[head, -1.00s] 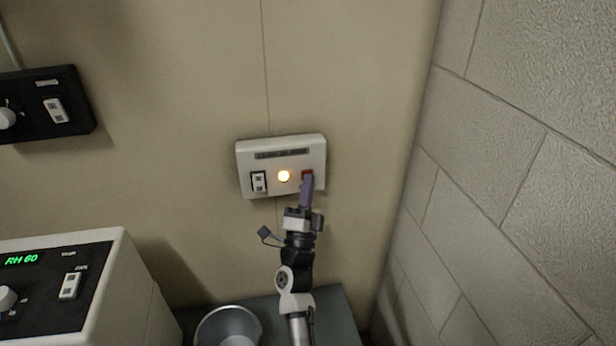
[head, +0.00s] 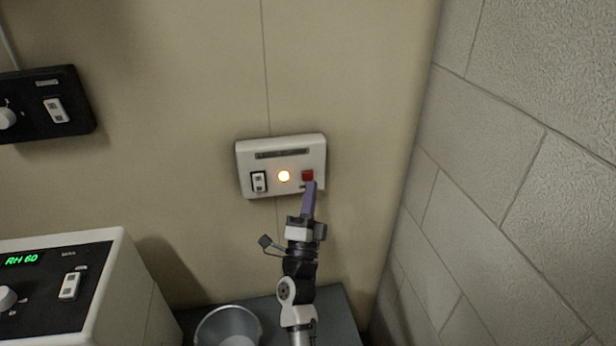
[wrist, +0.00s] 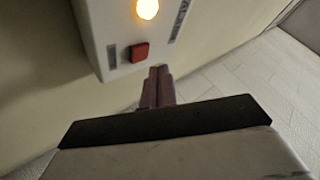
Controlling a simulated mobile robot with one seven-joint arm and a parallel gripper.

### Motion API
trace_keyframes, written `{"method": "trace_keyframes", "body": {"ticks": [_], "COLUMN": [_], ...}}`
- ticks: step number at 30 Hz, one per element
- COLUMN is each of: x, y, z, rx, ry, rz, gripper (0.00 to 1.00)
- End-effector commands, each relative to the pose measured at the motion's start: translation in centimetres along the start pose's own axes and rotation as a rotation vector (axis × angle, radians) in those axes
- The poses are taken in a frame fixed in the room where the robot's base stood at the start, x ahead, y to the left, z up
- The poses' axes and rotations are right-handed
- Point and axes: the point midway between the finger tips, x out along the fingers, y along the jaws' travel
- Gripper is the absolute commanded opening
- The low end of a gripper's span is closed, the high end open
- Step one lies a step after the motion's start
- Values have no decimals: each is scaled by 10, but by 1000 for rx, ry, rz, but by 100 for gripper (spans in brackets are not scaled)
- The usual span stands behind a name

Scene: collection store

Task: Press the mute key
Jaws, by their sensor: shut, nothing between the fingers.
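A white wall box (head: 247,157) carries a dark label strip, a black-and-white rocker switch (head: 259,182), a lit amber lamp (head: 284,176) and a red square key (head: 307,175). No readable lettering tells me which one is the mute key. My gripper (head: 311,184) is shut and empty, its purple fingertips just below the red key in the head view. In the wrist view the red key (wrist: 139,52) shows whole, beyond and left of my fingertips (wrist: 158,72), with a gap between. The lamp (wrist: 148,8) glows there too.
A black control panel (head: 75,105) is on the wall at left. A white unit with a green "RH 60" display (head: 21,259) stands below it. A metal bucket (head: 228,325) is near a dark surface (head: 335,308). A block wall (head: 510,150) closes the right side.

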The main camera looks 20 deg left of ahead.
Motion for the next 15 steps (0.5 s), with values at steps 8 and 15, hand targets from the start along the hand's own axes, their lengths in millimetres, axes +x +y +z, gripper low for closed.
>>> {"method": "trace_keyframes", "body": {"ticks": [8, 15], "x": [-21, -28], "y": [-14, -21], "z": [-15, -21], "rx": [0, 1], "ry": [1, 0], "rz": [0, 0], "gripper": [0, 0]}}
